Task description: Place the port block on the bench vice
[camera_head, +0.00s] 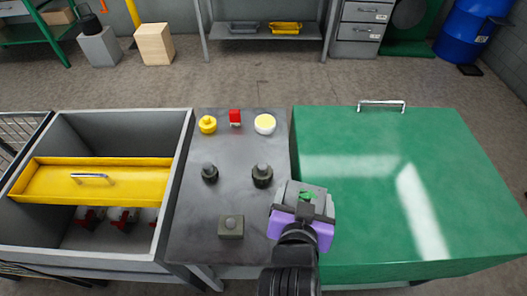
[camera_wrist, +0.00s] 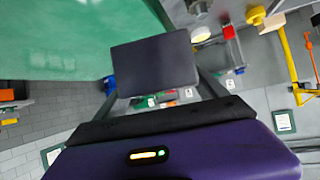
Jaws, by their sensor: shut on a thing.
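My gripper (camera_head: 308,200), with a purple body, is over the boundary between the grey bench top and the green surface. It is shut on a grey block, which I take to be the port block (camera_head: 294,190); a green patch shows near its top. In the wrist view the dark flat square face (camera_wrist: 155,65) appears to be this block, beyond the purple body. I cannot tell for sure which thing is the bench vice.
The grey bench top (camera_head: 190,248) holds a yellow knob (camera_head: 207,125), a white-and-yellow round piece (camera_head: 265,124), two dark round pieces (camera_head: 210,173) and an olive block (camera_head: 231,228). A grey bin with a yellow lid (camera_head: 50,185) is left. The green surface (camera_head: 400,225) is clear.

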